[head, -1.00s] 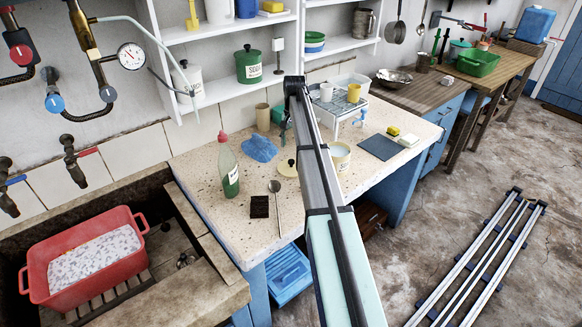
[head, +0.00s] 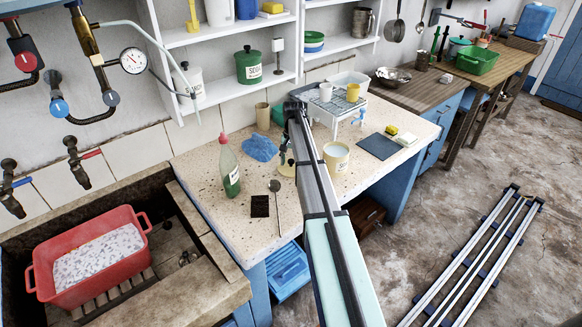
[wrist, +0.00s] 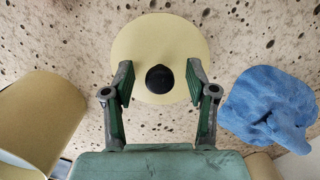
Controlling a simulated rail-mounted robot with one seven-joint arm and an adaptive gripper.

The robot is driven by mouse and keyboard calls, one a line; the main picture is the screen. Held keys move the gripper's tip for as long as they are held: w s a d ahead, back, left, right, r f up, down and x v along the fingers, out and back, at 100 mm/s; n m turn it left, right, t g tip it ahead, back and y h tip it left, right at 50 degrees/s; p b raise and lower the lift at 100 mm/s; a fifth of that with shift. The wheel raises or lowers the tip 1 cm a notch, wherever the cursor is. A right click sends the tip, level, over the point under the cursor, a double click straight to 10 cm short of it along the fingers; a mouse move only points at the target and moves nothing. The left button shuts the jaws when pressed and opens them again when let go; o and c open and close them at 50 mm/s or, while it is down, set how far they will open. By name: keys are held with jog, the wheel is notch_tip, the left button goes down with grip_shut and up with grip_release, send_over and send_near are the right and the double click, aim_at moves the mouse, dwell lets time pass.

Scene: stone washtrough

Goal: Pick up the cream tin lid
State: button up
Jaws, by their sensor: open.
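The cream tin lid (wrist: 160,35) is a flat, pale round disc with a black knob (wrist: 160,78). It lies on the speckled worktop in the wrist view. My gripper (wrist: 160,70) is open above it, with one green-padded finger on each side of the knob and nothing held. Both fingertips overlap the disc in the picture; I cannot tell the exact gap in height. In the head view my gripper and arm cover most of the lid. The open cream tin (head: 336,158) stands right of my arm.
A crumpled blue cloth (wrist: 270,108) lies close to the lid; the tin (wrist: 38,115) is on the other side in the wrist view. A wire rack (head: 335,103) stands behind.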

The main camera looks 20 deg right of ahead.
grip_shut()
jog(key=shift+r, duration=0.15)
